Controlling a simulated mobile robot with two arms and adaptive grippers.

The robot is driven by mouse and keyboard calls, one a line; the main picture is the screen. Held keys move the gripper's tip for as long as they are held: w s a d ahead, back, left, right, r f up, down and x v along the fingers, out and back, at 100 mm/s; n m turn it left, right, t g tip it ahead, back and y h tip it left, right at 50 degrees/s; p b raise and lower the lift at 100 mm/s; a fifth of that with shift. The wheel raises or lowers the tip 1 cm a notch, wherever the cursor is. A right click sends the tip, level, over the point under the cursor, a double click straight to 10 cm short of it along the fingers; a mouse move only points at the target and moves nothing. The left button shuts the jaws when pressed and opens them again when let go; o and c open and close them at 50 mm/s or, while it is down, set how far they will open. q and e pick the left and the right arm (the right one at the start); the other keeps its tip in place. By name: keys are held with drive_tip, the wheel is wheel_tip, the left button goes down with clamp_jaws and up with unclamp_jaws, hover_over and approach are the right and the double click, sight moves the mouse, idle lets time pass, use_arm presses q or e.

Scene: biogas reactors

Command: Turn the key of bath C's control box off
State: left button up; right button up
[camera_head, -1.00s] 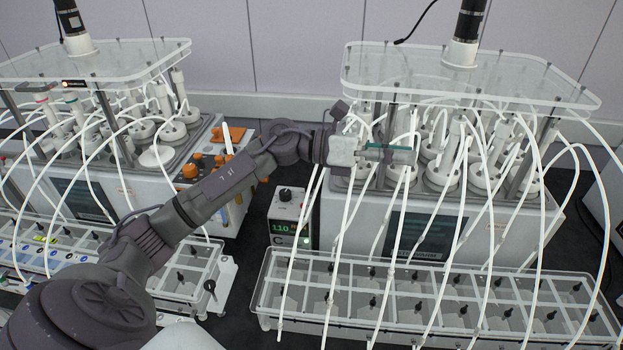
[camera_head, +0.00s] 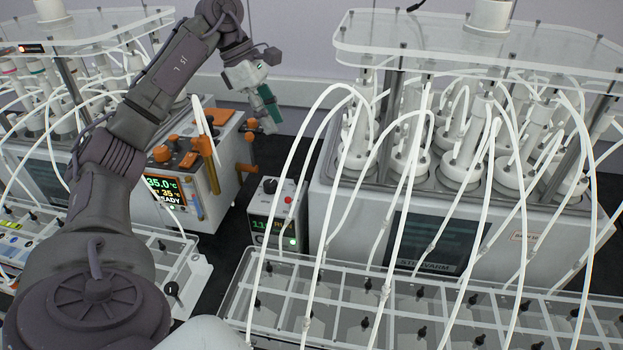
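Bath C's control box (camera_head: 275,228) is a small light box with a dark front, standing on the dark bench left of the right-hand bath. Pale tubes pass in front of the box. My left gripper (camera_head: 269,121) is above and behind the box in the picture, pointing down and apart from it. Green shows on its fingers; I cannot tell whether it is open. My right gripper is out of view.
The right-hand bath (camera_head: 335,215) carries several bottles and a clear cover (camera_head: 400,45). A divided clear tray (camera_head: 345,320) lies in front with looping tubes. An orange-fitted unit (camera_head: 205,205) stands left of the box. A narrow dark gap separates them.

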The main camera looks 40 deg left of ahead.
use_arm(q)
approach(296, 177)
drive_tip(key=x, duration=0.4)
drive_tip(key=shift+w+d+p, duration=0.1)
drive_tip(key=shift+d+p, duration=0.1)
drive_tip(key=shift+p, duration=0.15)
drive_tip(key=x, duration=0.3)
drive_tip(key=shift+w+d+f+p, duration=0.1)
drive_tip(key=shift+d+f+p, duration=0.15)
drive_tip(key=shift+p, duration=0.1)
drive_tip(key=shift+w+f, duration=0.1)
drive_tip(key=shift+f, duration=0.4)
drive_tip(key=shift+d, duration=0.1)
clamp_jaws()
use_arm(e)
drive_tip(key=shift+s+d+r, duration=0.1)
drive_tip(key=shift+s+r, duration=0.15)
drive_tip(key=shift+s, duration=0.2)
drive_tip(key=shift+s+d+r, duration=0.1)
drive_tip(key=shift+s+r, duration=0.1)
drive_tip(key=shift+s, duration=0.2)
